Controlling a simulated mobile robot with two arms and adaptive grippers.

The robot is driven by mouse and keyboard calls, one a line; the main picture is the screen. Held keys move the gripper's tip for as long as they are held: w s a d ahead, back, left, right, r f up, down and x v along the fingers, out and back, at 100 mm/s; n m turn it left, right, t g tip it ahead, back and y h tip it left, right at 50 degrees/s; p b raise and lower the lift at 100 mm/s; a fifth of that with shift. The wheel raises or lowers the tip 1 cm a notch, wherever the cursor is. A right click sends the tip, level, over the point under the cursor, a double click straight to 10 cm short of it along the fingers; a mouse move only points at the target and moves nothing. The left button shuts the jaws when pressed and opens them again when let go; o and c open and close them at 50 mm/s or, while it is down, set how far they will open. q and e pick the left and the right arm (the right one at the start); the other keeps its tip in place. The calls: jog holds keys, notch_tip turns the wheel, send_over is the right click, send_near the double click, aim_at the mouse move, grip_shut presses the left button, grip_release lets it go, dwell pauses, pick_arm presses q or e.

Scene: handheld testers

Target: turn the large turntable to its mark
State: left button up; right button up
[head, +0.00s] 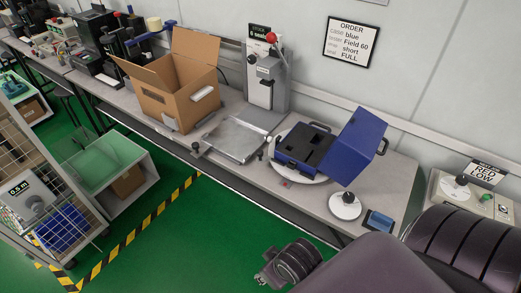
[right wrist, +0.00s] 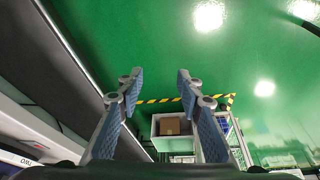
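The large turntable (head: 325,178) is a white disc on the bench, mostly hidden under an open dark blue case (head: 300,148) whose lid stands up at the right. A small red mark (head: 286,183) lies on the bench by the disc's front edge. A smaller white disc (head: 345,207) with a black knob sits to the right. My right gripper (head: 265,278) is low in front of the bench, over the green floor, apart from the turntable. In the right wrist view its two fingers (right wrist: 157,76) are spread with nothing between them. My left gripper is not in view.
A cardboard box (head: 180,100), a metal plate (head: 236,138) and a grey press with a red knob (head: 268,75) stand left of the case. A blue handheld device (head: 378,221) lies near the bench's right end.

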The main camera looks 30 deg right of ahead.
jog(key=w+r+t, duration=0.2)
jog(key=w+r, duration=0.3)
jog(key=w, duration=0.1)
jog(key=m+t+h, duration=0.6)
jog(key=t+h, duration=0.1)
jog(key=t, duration=0.4)
send_near(261, 156)
jog(key=x, duration=0.3)
jog(key=shift+w+a+r+p, duration=0.15)
jog(key=shift+w+a+p, duration=0.05)
jog(key=shift+w+p, duration=0.15)
jog(key=shift+d, duration=0.25)
jog(key=b+x, duration=0.3)
jog(key=x, duration=0.4)
jog(key=shift+w+d+m, duration=0.15)
jog(key=shift+w+m, duration=0.05)
jog(key=shift+m, duration=0.1)
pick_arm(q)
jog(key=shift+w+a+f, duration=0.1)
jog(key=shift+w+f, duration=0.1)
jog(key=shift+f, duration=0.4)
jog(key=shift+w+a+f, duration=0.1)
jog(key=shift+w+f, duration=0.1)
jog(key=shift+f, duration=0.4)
pick_arm(e)
jog(key=shift+r, duration=0.1)
